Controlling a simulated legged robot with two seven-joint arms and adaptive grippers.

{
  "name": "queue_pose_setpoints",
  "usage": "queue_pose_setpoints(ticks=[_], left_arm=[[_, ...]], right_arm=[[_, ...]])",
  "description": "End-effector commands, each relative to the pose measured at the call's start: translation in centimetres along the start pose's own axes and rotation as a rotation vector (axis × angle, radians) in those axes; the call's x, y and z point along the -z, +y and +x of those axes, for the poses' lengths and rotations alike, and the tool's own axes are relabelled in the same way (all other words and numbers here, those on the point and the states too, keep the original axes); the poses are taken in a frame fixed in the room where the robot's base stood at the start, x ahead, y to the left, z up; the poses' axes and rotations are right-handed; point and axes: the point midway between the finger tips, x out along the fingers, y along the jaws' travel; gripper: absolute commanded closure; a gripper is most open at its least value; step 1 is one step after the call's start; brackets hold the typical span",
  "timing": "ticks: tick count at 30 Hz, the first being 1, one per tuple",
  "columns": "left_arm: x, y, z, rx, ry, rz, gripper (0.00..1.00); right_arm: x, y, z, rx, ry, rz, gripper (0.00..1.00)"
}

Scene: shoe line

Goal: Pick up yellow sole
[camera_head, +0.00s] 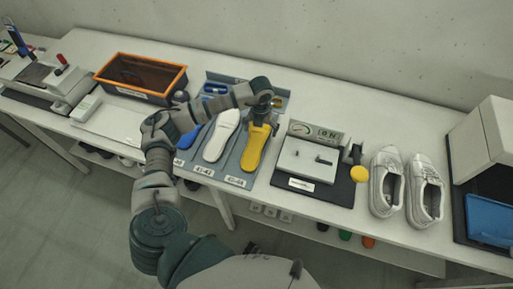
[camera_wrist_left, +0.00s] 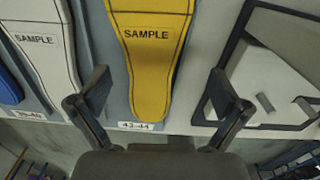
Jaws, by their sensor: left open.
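The yellow sole (camera_head: 256,146) lies on a grey sample board, its near end towards the front edge. In the left wrist view the yellow sole (camera_wrist_left: 152,75) carries the word SAMPLE and has a size label below its end. My left gripper (camera_head: 262,112) is above its far part, hiding some of it. In the left wrist view my left gripper (camera_wrist_left: 157,100) is open, its two fingers apart on either side of the sole's narrow end, with nothing between them held. My right gripper is not in view.
A white sole (camera_head: 221,136) and a blue sole (camera_head: 188,137) lie to the left. A device with a yellow knob (camera_head: 359,174) stands right of the board, then white shoes (camera_head: 386,185). An orange-rimmed crate (camera_head: 170,96) stands at the back left.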

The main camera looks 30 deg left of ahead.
Motion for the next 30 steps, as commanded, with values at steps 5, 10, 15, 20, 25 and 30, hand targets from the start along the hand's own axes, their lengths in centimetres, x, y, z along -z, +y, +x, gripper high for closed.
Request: queue_pose_setpoints(ticks=[5, 10, 15, 20, 25, 30], left_arm=[[-0.3, 0.6, 3.0, 0.001, 0.004, -0.001, 0.00], [-0.2, 0.4, 4.3, 0.001, 0.001, 0.000, 0.00], [-0.2, 0.2, 4.2, 0.000, 0.000, 0.000, 0.00], [-0.1, 0.0, 4.1, -0.002, 0.000, 0.000, 0.32], [-0.2, 0.1, 4.2, 0.003, 0.000, 0.001, 0.64], [-0.2, 0.2, 4.2, 0.005, 0.001, 0.003, 0.65]], right_arm=[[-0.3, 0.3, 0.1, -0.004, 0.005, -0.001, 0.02], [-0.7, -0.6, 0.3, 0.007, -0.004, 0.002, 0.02], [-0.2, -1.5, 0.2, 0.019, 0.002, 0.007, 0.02], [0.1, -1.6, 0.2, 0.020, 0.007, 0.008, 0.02], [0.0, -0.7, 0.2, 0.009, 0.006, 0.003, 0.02], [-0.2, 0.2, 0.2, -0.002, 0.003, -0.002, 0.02]])
